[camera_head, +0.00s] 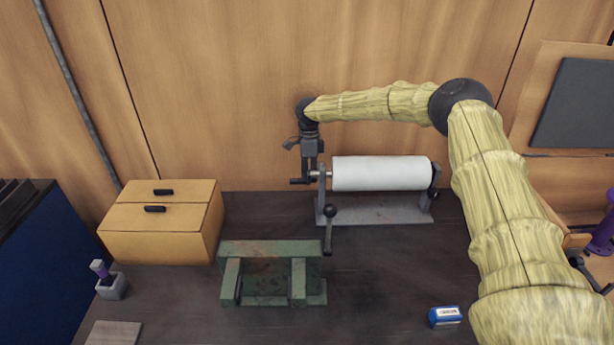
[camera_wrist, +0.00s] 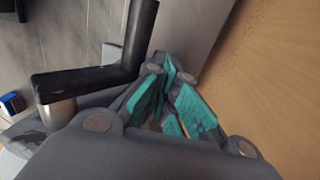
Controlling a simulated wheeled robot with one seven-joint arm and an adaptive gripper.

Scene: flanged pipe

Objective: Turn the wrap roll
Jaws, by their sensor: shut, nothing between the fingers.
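The white wrap roll (camera_head: 381,174) lies level across a grey metal stand (camera_head: 378,215) at the back of the dark bench. A dark crank (camera_head: 299,181) sticks out at the roll's left end. My gripper (camera_head: 311,176) points down right at this crank and partly covers it. In the wrist view a bent black bar with a metal pin, seemingly the crank (camera_wrist: 95,80), passes just left of my gripper (camera_wrist: 172,85). The teal-padded fingers are shut with nothing between them. Whether a finger touches the crank cannot be told.
A green vise (camera_head: 268,262) with an upright black-knobbed lever (camera_head: 329,228) stands in front of the stand's left end. A yellow drawer box (camera_head: 165,222) is at left. A small blue box (camera_head: 445,317) lies front right. A wooden wall (camera_head: 220,90) rises close behind.

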